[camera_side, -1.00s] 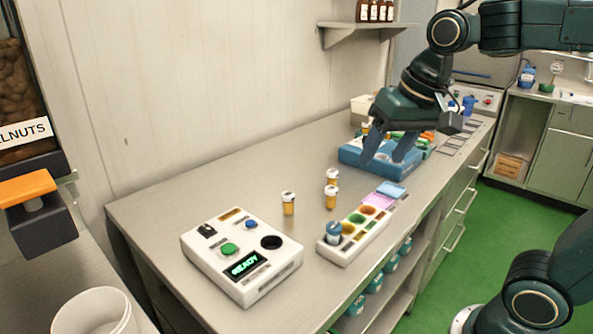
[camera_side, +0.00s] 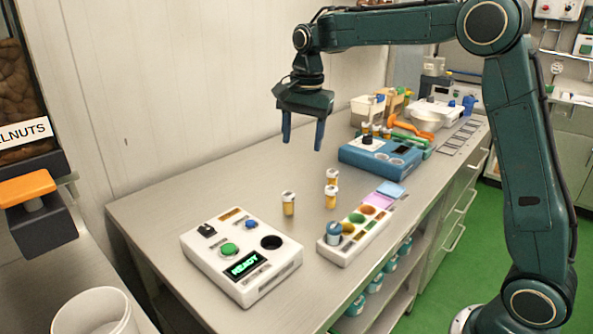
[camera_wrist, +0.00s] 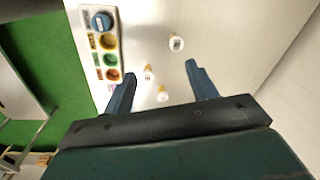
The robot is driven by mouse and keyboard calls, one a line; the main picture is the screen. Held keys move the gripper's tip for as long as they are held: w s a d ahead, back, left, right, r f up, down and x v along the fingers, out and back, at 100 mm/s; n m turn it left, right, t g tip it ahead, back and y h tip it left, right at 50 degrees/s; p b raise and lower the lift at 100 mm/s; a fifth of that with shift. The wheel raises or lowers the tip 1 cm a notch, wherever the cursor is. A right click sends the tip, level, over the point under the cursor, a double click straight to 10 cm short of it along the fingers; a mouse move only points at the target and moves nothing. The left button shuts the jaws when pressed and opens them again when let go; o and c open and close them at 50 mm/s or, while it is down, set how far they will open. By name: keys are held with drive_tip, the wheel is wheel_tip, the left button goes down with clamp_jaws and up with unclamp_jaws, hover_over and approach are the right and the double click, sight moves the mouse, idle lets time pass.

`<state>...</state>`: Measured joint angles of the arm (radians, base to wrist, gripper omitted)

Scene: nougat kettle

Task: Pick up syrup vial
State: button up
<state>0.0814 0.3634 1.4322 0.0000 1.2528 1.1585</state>
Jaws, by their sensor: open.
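I cannot tell which is the syrup vial. My gripper (camera_side: 303,146) is open and empty, pointing down, well above the bench and the vials. In the wrist view, two vials (camera_wrist: 149,73) (camera_wrist: 162,94) show between the fingers of my gripper (camera_wrist: 162,72), and the third vial (camera_wrist: 177,43) lies beyond the fingertips.
A white panel (camera_side: 215,275) with buttons and a READY display stands at the front left. A white tray with coloured wells (camera_side: 340,255) holds a blue-capped container (camera_side: 333,232). A blue device (camera_side: 350,156) and clutter stand behind. Bench around the vials is clear.

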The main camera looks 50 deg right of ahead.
sight(288, 193)
drive_tip(key=w+d+f+m+g, duration=0.1)
drive_tip(key=w+f+m, duration=0.2)
drive_tip(key=w+f, duration=0.2)
drive_tip(key=shift+w+d+f, duration=0.25)
drive_tip(key=shift+w+f, duration=0.05)
drive_tip(key=shift+w, duration=0.2)
drive_tip(key=shift+f, duration=0.1)
drive_tip(key=shift+f, duration=4.2)
drive_tip(key=shift+f, duration=2.6)
drive_tip(key=c, duration=1.1)
